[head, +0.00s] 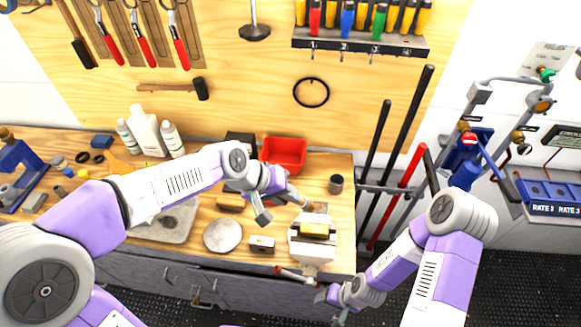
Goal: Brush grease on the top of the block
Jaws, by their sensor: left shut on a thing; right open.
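A yellowish block (314,230) sits on a pale vise-like stand (312,250) near the front edge of the bench. My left gripper (304,204) is just above and behind the block, shut on a small brownish thing that looks like a brush (320,207). The brush is small and partly hidden, and I cannot tell whether it touches the block. My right gripper (328,296) is open, low in front of the bench edge, below and right of the stand. A dark open tin (335,184) stands behind and right of the block.
A red bin (284,153) stands at the back of the bench. White bottles (147,130) stand at the back left. Long bars (404,180) lean on the right.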

